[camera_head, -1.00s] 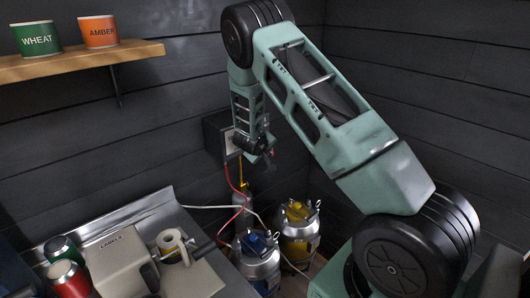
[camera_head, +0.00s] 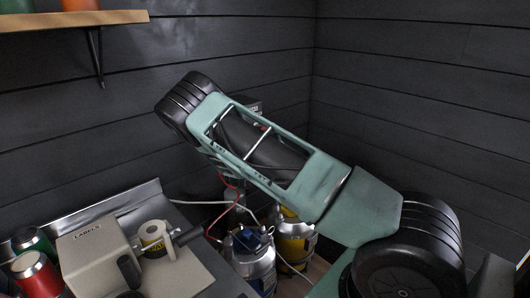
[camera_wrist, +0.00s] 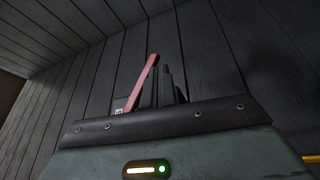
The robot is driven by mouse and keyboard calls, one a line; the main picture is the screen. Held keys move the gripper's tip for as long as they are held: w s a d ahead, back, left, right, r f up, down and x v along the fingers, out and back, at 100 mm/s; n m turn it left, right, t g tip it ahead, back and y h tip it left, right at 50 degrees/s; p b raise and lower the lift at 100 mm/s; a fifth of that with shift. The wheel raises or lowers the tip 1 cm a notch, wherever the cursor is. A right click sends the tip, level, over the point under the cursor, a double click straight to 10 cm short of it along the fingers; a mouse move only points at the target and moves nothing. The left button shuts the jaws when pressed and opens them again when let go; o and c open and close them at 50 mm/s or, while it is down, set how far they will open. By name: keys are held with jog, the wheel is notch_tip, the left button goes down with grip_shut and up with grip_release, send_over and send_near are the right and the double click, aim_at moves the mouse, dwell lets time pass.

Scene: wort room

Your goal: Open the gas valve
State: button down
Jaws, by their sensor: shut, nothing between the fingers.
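In the wrist view, the dark tip of my gripper (camera_wrist: 168,86) shows past the edge of my wrist housing, shut and holding nothing. A slanted red bar (camera_wrist: 141,85), which looks like a lever, stands just left of it; I cannot tell whether they touch. A grey block (camera_wrist: 121,104) shows at the bar's lower end.
Two steel kegs, one blue-topped (camera_head: 254,266) and one yellow-topped (camera_head: 294,243), stand below my arm. A red hose (camera_head: 214,223) runs near them. A steel counter (camera_head: 135,205) at left holds a label machine (camera_head: 92,257) and cans (camera_head: 36,274). A wooden shelf (camera_head: 110,17) is above.

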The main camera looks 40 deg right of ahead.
jog(key=shift+d+r+n+t+h+b, duration=0.35)
jog(key=shift+n+t+h+b, duration=0.4)
jog(key=shift+b, duration=1)
jog(key=shift+d+r+n+t+h+b, duration=0.15)
jog(key=shift+d+n+t+h+b, duration=0.45)
jog(key=shift+b, duration=1.1)
jog(key=shift+a+r+t+h, duration=0.1)
jog(key=shift+a+t+h, duration=0.05)
jog(key=shift+t+h, duration=0.15)
